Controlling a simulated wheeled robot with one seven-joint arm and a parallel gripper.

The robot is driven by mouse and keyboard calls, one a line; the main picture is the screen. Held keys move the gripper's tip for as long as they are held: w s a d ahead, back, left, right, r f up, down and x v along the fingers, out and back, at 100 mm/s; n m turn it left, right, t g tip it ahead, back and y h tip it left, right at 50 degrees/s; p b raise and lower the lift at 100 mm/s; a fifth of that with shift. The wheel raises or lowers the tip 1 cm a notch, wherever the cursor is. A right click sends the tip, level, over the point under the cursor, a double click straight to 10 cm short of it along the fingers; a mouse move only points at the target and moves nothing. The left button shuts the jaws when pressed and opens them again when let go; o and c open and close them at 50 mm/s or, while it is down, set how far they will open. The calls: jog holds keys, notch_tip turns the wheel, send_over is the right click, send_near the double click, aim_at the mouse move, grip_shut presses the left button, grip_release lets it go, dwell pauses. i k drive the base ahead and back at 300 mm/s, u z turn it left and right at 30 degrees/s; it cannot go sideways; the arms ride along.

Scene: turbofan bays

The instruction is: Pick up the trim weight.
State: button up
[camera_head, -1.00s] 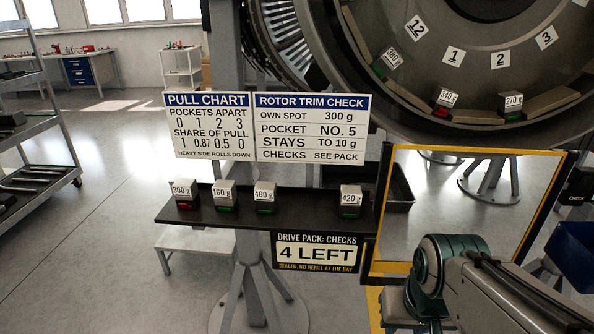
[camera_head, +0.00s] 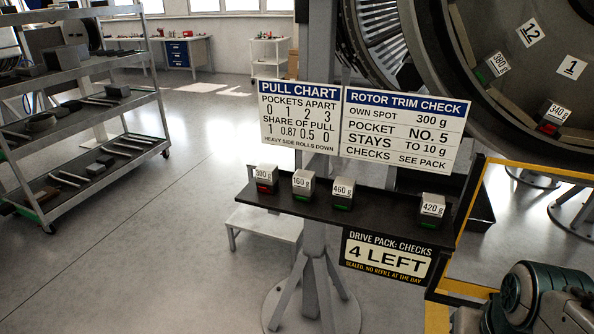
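Several trim weights stand in a row on a dark shelf (camera_head: 385,214). From left they are a 300 g weight (camera_head: 266,188) with a red base, a 160 g weight (camera_head: 302,194), a 460 g weight (camera_head: 342,203) and a 420 g weight (camera_head: 429,219), these three with green bases. A gap lies between the 460 g and 420 g weights. In the rotor, a 380 g weight (camera_head: 486,75) and a red-based 340 g weight (camera_head: 549,127) sit on the rim. My arm shows at the bottom right; my gripper is not in view.
The pull chart (camera_head: 297,117) and rotor trim check sign (camera_head: 402,130) stand above the shelf. A "4 LEFT" display (camera_head: 385,254) hangs below. A yellow-black frame (camera_head: 470,215) borders the shelf's right end.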

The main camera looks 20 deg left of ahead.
aim_at(551, 117)
jog(key=z, duration=0.05)
jog(key=k, duration=0.5)
jog(key=z, duration=1.25)
jog(key=i, duration=1.1)
jog(key=u, duration=0.65)
